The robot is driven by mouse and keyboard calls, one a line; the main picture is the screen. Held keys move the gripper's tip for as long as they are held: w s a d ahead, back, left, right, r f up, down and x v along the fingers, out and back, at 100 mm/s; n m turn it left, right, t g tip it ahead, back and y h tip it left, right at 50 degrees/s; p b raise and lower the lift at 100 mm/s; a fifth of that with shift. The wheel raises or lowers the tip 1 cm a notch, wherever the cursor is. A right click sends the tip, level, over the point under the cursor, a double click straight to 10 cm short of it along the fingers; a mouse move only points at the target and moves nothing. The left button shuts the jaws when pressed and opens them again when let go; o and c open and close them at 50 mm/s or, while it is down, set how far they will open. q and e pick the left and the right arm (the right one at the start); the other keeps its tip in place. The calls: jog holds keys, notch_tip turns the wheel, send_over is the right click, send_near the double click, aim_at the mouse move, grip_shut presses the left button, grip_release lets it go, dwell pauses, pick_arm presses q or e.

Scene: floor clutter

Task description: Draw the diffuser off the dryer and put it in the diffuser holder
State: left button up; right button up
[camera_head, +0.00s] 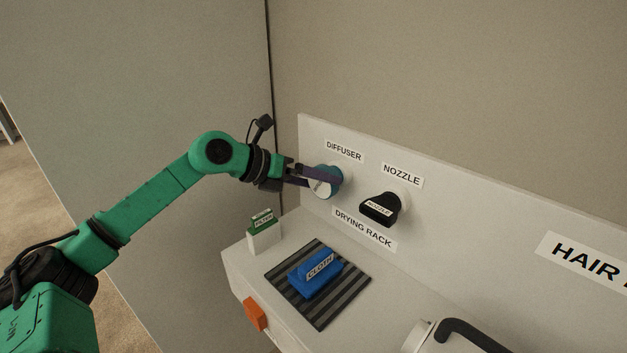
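The diffuser (333,190), round with a blue-grey side and a pale labelled face, is at the back panel under the DIFFUSER label. The holder behind it is mostly hidden. My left gripper (314,182) reaches in from the left, with its dark fingers at the diffuser's left side and across its face. I cannot tell whether they grip it or stand apart from it. A white body with a black curved handle, seemingly the dryer (417,338), is cut off at the bottom edge. My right gripper is not in view.
A black nozzle (379,211) hangs right of the diffuser, under the NOZZLE label. A blue cloth block (314,278) lies on a striped mat (340,303). A green and white filter box (264,238) stands at the counter's left end. A wall rises close behind my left arm.

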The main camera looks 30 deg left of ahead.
pick_arm(q)
jog(key=shift+s+a+b, duration=0.25)
jog(key=shift+a+b, duration=0.05)
jog(key=shift+b, duration=0.15)
jog(key=b+v, duration=1)
jog(key=v, duration=0.3)
jog(key=shift+s+r, duration=0.25)
jog(key=shift+r, duration=0.15)
